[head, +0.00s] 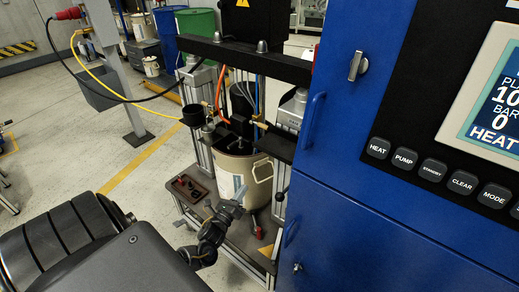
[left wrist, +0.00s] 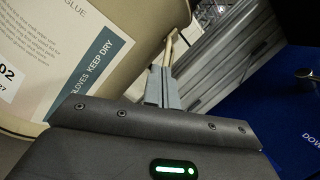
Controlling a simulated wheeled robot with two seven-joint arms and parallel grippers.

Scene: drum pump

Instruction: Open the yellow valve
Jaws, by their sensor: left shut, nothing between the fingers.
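My left gripper (head: 240,190) is in front of the beige drum (head: 232,172) of the pump, at about the height of its side. Its fingers are shut and empty. In the left wrist view the shut fingers (left wrist: 162,86) point up beside the drum (left wrist: 125,45), close to its wire handle (left wrist: 170,48); I cannot tell whether they touch it. A small yellowish fitting (head: 261,125) shows at the pump head above the drum, but I cannot tell whether it is the yellow valve. No clear yellow valve handle shows in either view. My right gripper is not in view.
A large blue cabinet (head: 345,235) with a button panel (head: 435,175) stands close on the right. The pump frame has a black crossbar (head: 250,62), metal columns and hoses. A yellow hose (head: 120,95) hangs at the left. Open floor (head: 60,165) lies left of the pump.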

